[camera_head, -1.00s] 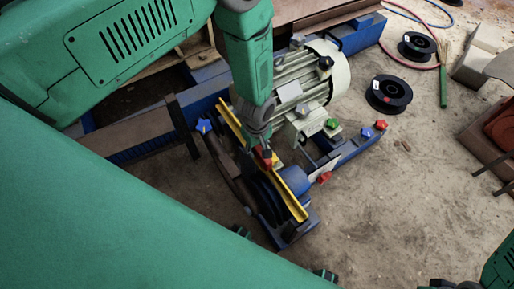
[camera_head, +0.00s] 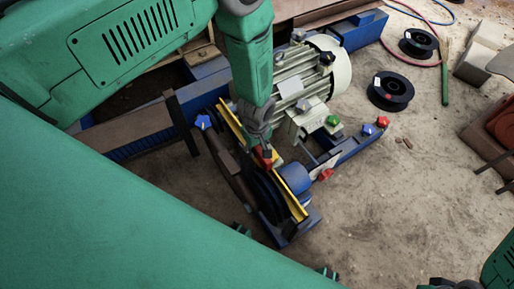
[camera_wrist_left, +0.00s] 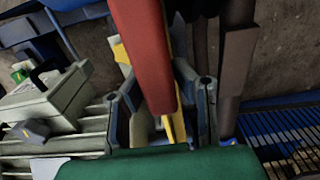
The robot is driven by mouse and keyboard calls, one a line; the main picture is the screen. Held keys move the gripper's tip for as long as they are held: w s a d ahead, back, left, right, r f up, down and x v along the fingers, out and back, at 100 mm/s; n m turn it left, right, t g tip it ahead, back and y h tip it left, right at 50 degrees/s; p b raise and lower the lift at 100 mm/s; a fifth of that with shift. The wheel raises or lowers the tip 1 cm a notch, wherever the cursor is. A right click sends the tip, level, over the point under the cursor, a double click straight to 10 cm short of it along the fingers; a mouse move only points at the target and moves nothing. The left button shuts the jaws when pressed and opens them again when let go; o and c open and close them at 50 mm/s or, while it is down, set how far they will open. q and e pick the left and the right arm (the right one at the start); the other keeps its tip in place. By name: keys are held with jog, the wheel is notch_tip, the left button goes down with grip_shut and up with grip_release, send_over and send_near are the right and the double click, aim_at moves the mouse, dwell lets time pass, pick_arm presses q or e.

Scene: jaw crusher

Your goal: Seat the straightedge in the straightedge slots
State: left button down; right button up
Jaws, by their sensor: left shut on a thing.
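The straightedge is a long yellow bar (camera_head: 291,199) with a red grip (camera_head: 264,161). It lies slantwise along the belt pulleys (camera_head: 264,190) beside the motor. My left gripper (camera_head: 263,150) comes down from above and is shut on the straightedge by its red grip. In the left wrist view the red grip (camera_wrist_left: 146,50) stands between the two grey fingers (camera_wrist_left: 163,112), with part of the yellow bar (camera_wrist_left: 178,128) behind it. I cannot make out the slots, nor whether the bar touches the pulleys.
The pale motor (camera_head: 318,78) stands right of the gripper. Coloured star knobs, such as a green one (camera_head: 333,120) and a blue one (camera_head: 203,122), stick up around the machine. Black spools (camera_head: 390,91) lie on the floor at right. Open floor (camera_head: 400,210) lies at lower right.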

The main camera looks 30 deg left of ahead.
pick_arm(q)
jog(key=shift+f+b, duration=0.35)
jog(key=shift+f, duration=0.2)
jog(key=c, duration=1.2)
grip_release()
jog(key=shift+r, duration=0.1)
notch_tip(320, 180, up, 12)
jog(key=shift+f, duration=0.1)
